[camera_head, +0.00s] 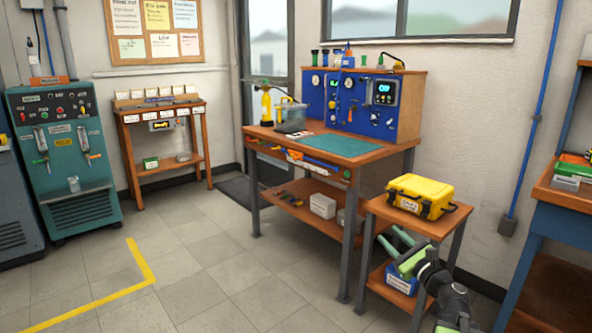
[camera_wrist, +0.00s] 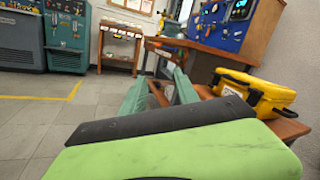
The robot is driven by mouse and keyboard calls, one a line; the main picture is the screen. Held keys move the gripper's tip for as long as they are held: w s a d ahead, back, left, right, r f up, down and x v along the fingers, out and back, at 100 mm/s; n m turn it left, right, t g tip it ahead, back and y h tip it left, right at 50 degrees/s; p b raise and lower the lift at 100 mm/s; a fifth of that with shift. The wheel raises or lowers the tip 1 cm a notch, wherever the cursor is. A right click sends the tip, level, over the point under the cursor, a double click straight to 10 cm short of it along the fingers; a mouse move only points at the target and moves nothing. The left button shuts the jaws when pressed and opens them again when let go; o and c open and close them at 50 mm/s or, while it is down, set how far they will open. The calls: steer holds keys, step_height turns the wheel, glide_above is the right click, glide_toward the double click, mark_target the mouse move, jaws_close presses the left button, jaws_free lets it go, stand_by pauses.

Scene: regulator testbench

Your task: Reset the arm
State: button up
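My arm reaches in from the lower right of the head view, with black joints and light green links. My gripper (camera_head: 393,238) is in front of the small side table, beneath the level of the yellow case. In the wrist view my gripper (camera_wrist: 159,75) shows two teal fingers spread apart with nothing held between them. The bench's wooden shelf and legs show in the gap, farther off. The light green gripper body fills the bottom of the wrist view.
A yellow case (camera_head: 420,195) sits on the side table (camera_head: 412,222), with a blue bin (camera_head: 400,282) on its lower shelf. The workbench (camera_head: 370,154) carries a blue regulator panel (camera_head: 350,100). A blue-framed table (camera_head: 560,205) stands at right. The tiled floor at left is clear.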

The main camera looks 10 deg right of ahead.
steer(key=a+f+n+g+y+p, duration=0.1)
steer(key=a+f+n+g+y, duration=0.2)
steer(key=a, duration=0.7)
steer(key=a+f+n+g+p, duration=0.1)
steer(key=a+f+n+g, duration=0.2)
steer(key=a+n, duration=0.45)
steer(key=a+f+n+g+y+p, duration=0.1)
steer(key=a+f+n+g+y, duration=0.2)
steer(key=a, duration=0.8)
steer(key=s+a+f+n+g+h, duration=0.4)
steer(key=s+a+f+n+g, duration=0.1)
steer(key=s+a+f+n, duration=0.15)
steer(key=s+d+f+n+g+h, duration=0.2)
steer(key=s+d+f+n+h, duration=0.1)
steer(key=s+d+f, duration=0.15)
steer(key=s+d+f+n+g+h, duration=0.25)
steer(key=s+d+n+h, duration=0.2)
steer(key=d, duration=0.35)
step_height(320, 180, up, 38)
steer(key=p, duration=3.8)
steer(key=shift+w+r+p, duration=0.15)
steer(key=shift+w+p, duration=0.1)
steer(key=shift+p, duration=0.1)
